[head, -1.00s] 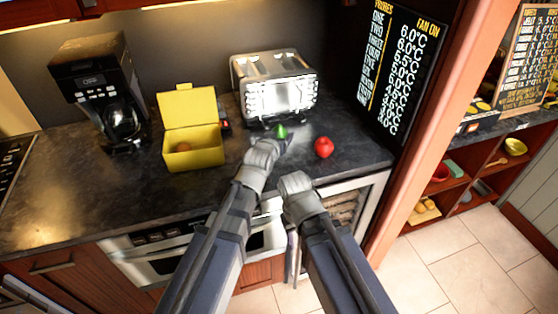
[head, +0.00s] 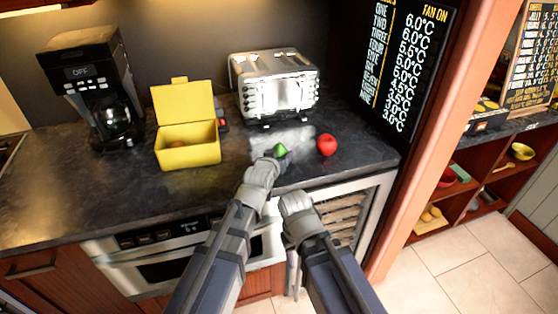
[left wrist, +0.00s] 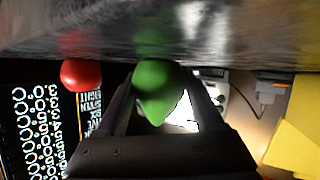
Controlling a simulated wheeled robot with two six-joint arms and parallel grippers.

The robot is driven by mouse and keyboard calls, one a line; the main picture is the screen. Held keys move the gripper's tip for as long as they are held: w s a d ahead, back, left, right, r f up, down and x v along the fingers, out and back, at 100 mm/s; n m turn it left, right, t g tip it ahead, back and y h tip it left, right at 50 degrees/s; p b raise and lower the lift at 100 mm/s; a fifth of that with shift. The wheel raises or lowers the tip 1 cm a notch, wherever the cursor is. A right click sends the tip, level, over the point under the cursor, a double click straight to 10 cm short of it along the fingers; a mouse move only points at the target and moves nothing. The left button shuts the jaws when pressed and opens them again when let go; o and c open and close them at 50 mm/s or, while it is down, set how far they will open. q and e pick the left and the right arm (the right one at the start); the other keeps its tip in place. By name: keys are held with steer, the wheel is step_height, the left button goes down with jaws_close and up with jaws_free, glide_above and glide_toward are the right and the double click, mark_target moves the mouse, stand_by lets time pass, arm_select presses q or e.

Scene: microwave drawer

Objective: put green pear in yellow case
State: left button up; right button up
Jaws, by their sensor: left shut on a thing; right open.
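The green pear (head: 281,150) is between the fingers of my left gripper (head: 271,158), near the front of the dark counter. In the left wrist view the pear (left wrist: 153,88) sits between both fingers, which are shut on it. Its reflection shows in the counter surface; I cannot tell whether it touches the counter. The yellow case (head: 188,155) stands open to the left, its lid raised at the back. A brownish round thing lies partly hidden inside it. My right gripper (head: 293,197) is open and empty, low at the counter's front edge.
A red apple (head: 326,145) lies right of the pear. A silver toaster (head: 276,85) stands behind, and a black coffee maker (head: 95,90) is at the left. The counter between the case and my left gripper is clear. An oven (head: 185,255) is below.

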arm_select(q)
steer(key=o, duration=1)
steer(key=shift+f, duration=0.15)
steer(key=o, duration=0.5)
